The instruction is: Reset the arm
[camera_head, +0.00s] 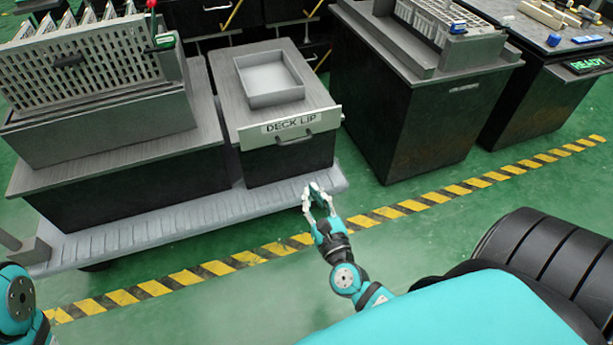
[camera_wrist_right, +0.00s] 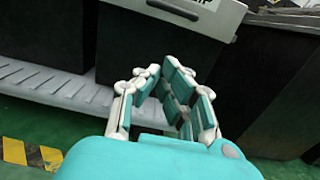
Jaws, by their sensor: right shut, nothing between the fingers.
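My right gripper (camera_head: 316,192) is shut and empty, in front of the grey deck below the cabinet labelled DECK LIP. In the right wrist view its fingers (camera_wrist_right: 160,75) come together at their tips with nothing between them. Of my left arm only a teal joint shows at the lower left edge of the head view; its gripper is out of view. A thin upright lever with a red knob (camera_head: 152,4) stands at the right end of the slotted grey rack (camera_head: 80,70), far from my right gripper. Whether this lever is the task's arm I cannot tell.
The DECK LIP cabinet (camera_head: 288,124) has a handle and an empty grey tray (camera_head: 272,97) on top. A ribbed grey deck (camera_head: 190,222) runs below. Green floor with a striped line is clear.

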